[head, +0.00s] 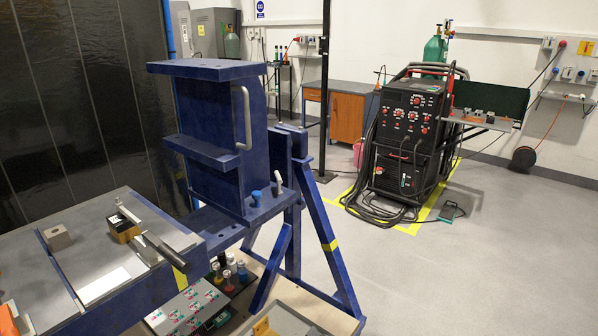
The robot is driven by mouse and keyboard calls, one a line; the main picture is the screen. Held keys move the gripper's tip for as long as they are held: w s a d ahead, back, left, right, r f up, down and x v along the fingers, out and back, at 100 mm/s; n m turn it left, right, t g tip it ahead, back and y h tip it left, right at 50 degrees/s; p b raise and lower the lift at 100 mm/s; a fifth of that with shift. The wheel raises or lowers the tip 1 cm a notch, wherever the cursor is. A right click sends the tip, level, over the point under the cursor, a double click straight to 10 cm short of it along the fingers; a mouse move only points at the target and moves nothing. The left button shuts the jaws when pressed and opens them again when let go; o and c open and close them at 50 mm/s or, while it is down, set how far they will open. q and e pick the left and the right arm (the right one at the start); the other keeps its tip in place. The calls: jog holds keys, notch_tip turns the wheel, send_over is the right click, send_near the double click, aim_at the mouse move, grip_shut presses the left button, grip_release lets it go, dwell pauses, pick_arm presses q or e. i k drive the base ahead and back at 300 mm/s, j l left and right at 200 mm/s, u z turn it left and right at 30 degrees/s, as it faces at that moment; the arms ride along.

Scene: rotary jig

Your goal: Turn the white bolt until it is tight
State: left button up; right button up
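The white bolt (279,183) shows as a pale, slightly tilted peg on the lower ledge of the blue jig (212,140), at its right end. A blue bolt (256,199) stands just to its left. How far the white bolt is screwed in cannot be told from here. The jig is a tall blue frame with a pale curved handle (242,118) on its right side, held on a blue stand (325,225). Neither my left nor my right gripper is in view.
A black welding machine (408,135) stands behind.

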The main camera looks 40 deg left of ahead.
aim_at(279, 181)
jog(key=i, duration=0.8)
jog(key=i+u, duration=0.1)
jog(key=i, duration=0.7)
jog(key=i+l, duration=0.15)
jog(key=i, duration=0.65)
jog(key=i+l+u, duration=0.1)
jog(key=i, duration=0.7)
jog(key=i+u, duration=0.15)
jog(key=u, duration=1.5)
